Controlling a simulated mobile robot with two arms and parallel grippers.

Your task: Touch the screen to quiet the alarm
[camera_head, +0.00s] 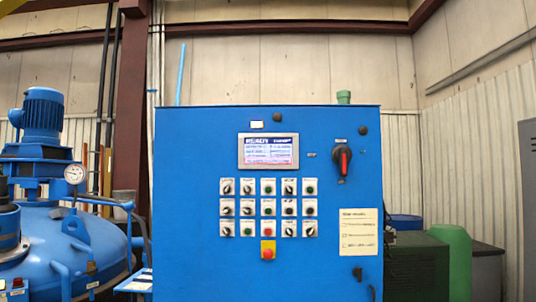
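The screen (268,151) is a small lit rectangle in a light frame, high on the front of a blue control cabinet (200,265). It shows a dark blue header reading something like "READY" and lines of small text too blurred to read. The cabinet stands upright, facing me, in the middle of the view. Neither of my grippers shows in the head view, so nothing of mine is seen touching the screen.
Below the screen are rows of knobs and buttons (268,208) and a red stop button on yellow (268,250). A red-black rotary switch (342,160) is to the right. A blue furnace vessel (60,255) stands left; a green rounded object (455,260) stands right.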

